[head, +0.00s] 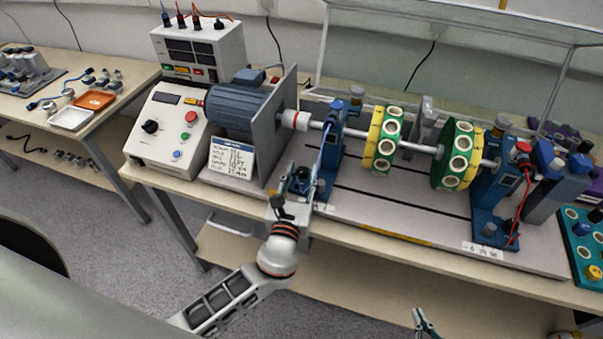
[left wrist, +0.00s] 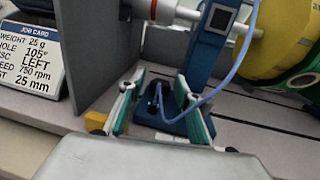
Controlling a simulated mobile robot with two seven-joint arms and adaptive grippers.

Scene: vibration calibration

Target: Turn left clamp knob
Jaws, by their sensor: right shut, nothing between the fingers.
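The left blue bearing stand (head: 330,150) stands on the bench between the motor plate and the yellow-green discs; it also shows in the left wrist view (left wrist: 205,58). At its foot is a small black knob (left wrist: 155,97), which I take for the left clamp knob. My left gripper (head: 298,188) is at this foot. In the left wrist view its two teal-lined fingers (left wrist: 158,108) are apart, one on each side of the knob, with gaps visible. Whether either touches it I cannot tell. My right gripper (head: 424,322) is shut and empty, low in front of the bench.
A blue cable (left wrist: 222,80) runs down the stand close to the right finger. The grey motor plate (head: 277,130) and job card (head: 232,158) are to the left. The shaft (head: 350,131) with discs (head: 385,140) crosses above the base. The right stand (head: 495,195) is farther right.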

